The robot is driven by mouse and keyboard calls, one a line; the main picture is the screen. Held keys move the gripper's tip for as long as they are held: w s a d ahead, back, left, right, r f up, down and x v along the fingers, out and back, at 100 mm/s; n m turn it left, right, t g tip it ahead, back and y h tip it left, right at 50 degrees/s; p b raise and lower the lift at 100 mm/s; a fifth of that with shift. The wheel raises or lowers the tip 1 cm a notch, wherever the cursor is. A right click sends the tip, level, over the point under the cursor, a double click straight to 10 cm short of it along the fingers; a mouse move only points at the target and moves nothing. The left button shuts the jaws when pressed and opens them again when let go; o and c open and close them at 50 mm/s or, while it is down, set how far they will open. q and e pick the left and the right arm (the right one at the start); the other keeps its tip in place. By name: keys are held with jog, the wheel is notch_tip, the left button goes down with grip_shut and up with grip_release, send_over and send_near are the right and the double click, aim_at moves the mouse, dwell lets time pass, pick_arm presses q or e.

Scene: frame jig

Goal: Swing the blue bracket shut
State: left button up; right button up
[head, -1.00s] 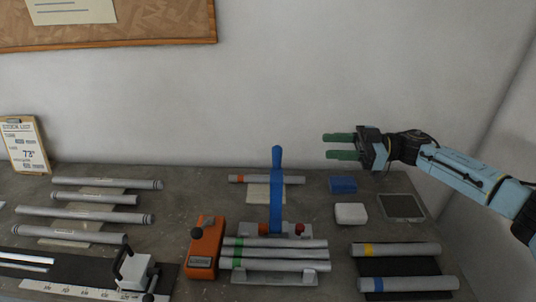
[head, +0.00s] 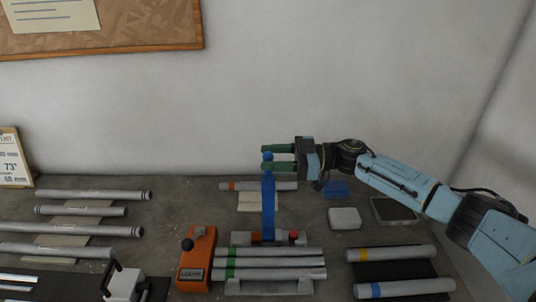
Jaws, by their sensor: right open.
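The blue bracket (head: 268,208) stands upright at the back of the jig (head: 268,287), with a rounded knob at its top. Grey tubes with green bands (head: 275,262) lie in the jig in front of it. My right gripper (head: 265,157) reaches in from the right, with its green fingers pointing left. It is open, and the bracket's knob shows between the two fingertips. I cannot tell whether a finger touches it. My left gripper is out of view.
An orange device (head: 197,262) stands left of the jig. Tubes with yellow and blue bands (head: 392,254) lie at the right. A white block (head: 345,218) and a blue block (head: 335,188) sit behind them. Several grey tubes (head: 85,231) lie at the left.

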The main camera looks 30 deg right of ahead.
jog(key=shift+w+a, duration=0.3)
jog(key=shift+a, duration=0.25)
grip_shut()
